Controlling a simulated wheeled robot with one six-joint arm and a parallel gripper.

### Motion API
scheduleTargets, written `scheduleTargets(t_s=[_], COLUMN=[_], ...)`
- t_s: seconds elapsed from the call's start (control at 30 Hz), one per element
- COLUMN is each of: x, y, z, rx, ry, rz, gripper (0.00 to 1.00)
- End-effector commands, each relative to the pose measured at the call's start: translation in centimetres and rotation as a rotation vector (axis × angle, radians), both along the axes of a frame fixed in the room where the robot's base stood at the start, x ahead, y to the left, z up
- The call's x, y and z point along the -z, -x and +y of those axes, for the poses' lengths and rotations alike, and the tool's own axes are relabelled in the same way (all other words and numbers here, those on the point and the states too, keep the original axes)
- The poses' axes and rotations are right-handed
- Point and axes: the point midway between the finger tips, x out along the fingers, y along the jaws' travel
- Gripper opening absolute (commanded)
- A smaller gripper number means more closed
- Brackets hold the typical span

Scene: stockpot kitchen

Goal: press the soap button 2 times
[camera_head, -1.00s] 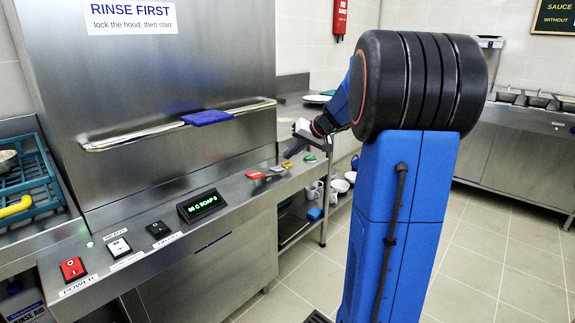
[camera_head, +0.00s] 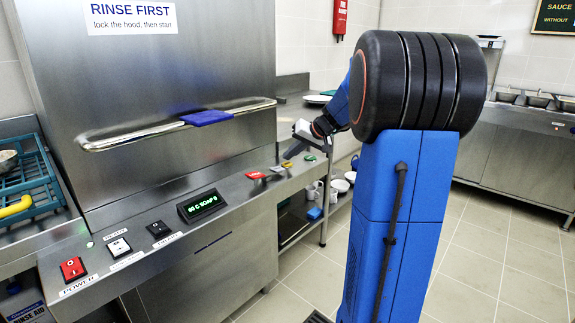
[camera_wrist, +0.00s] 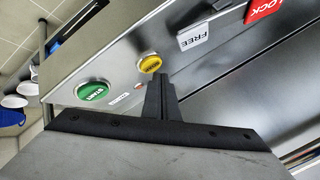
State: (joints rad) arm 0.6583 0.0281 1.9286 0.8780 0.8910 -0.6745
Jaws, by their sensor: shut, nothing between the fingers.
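The soap button seems to be the small round yellow button (camera_wrist: 150,64) on the steel front panel; its lettering is too small to read surely. In the head view the yellow button (camera_head: 287,165) sits between a grey-white switch and the green button. My gripper (camera_wrist: 160,84) is shut and empty, its fingertips just beside the yellow button in the wrist view. Whether they touch it I cannot tell. In the head view my gripper (camera_head: 288,154) hangs just over that part of the panel. The display (camera_head: 201,205) shows green text with "SOAP"; its last character is hard to read.
A green START button (camera_wrist: 93,94) lies beside the yellow one. A white FREE switch (camera_wrist: 193,32) and a red LOCK switch (camera_wrist: 262,9) are on the other side. The hood handle (camera_head: 150,134) juts out above the panel. Cups and bowls (camera_head: 340,186) stand on a low shelf.

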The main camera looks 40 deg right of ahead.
Motion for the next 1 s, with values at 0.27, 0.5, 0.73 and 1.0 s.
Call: scheduleTargets(t_s=[0.27,0.5,0.73,1.0], x=[0.54,0.53,0.69,0.94], y=[0.00,0.00,0.00,-0.01], z=[0.01,0.00,0.00,0.00], rx=[0.001,0.000,0.000,0.001], ry=[-0.001,0.000,0.000,0.000], rz=[0.000,0.000,0.000,-0.001], gripper=[0.00,0.00,0.00,0.00])
